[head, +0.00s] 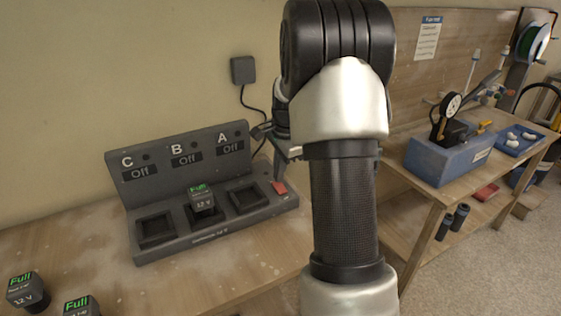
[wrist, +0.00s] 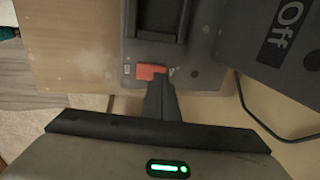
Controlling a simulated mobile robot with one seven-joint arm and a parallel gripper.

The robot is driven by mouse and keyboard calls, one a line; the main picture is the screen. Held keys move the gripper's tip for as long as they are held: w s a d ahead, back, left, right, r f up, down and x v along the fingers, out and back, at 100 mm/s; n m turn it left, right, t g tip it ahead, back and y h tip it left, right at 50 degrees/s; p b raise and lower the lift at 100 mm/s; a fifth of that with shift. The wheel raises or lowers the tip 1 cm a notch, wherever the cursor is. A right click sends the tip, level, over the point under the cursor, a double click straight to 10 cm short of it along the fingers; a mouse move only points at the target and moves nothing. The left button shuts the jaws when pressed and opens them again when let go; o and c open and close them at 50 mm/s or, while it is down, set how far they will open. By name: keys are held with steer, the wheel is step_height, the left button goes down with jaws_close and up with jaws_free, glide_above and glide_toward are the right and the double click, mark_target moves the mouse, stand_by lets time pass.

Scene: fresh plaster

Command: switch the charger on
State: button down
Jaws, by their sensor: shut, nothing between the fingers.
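The grey charger (head: 215,225) stands on the wooden bench against the wall. Its back panel has bays marked C, B and A, each reading Off. A battery (head: 202,199) marked Full, 12 V sits in the middle bay; the bays on either side look empty. The red switch (head: 279,188) is at the charger's right end and also shows in the wrist view (wrist: 150,72). My gripper (head: 284,172) is shut and empty, its fingertips (wrist: 161,82) at the switch's edge; I cannot tell whether they touch it. My arm hides what lies right of the charger.
Two more batteries marked Full, one (head: 27,292) at the far left and one (head: 80,306) by the bottom edge, stand on the bench (head: 210,285). A black plug (head: 243,70) with a cord is on the wall. A second bench with a blue box (head: 447,158) is at right.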

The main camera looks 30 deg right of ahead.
steer(key=shift+w+f, duration=0.15)
steer(key=shift+f, duration=0.4)
steer(key=shift+r+p, duration=0.1)
steer(key=shift+p, duration=0.2)
